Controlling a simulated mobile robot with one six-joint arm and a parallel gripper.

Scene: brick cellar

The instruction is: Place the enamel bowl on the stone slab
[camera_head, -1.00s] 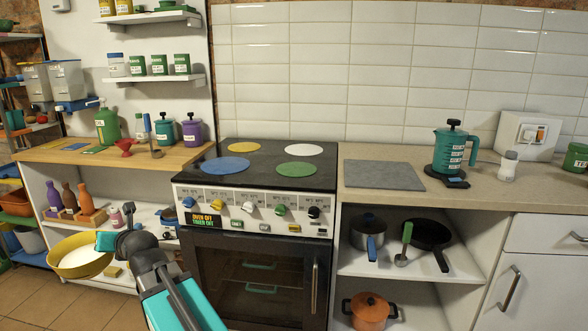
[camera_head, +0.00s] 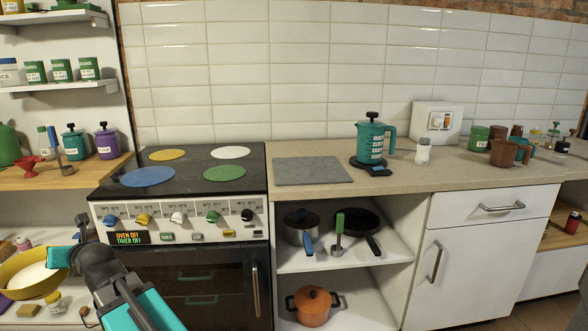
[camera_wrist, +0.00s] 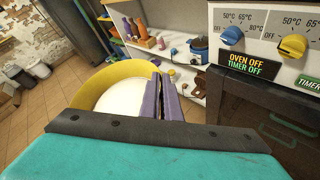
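The enamel bowl (camera_head: 20,284), yellow outside and white inside, is at the lower left of the head view, in front of the low shelves and partly cut off by the frame edge. My gripper (camera_head: 60,258) is at its right rim. In the wrist view, the gripper's two fingers (camera_wrist: 166,98) are close together on the rim of the bowl (camera_wrist: 85,85), which hangs upright or nearly so. The stone slab (camera_head: 312,170), flat, grey and bare, lies on the counter to the right of the stove.
The stove (camera_head: 190,185) stands between bowl and slab, with knobs along its front. A teal kettle (camera_head: 371,142) on a dark base stands just right of the slab. A white shaker (camera_head: 423,152) and brown pots (camera_head: 510,153) are farther right.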

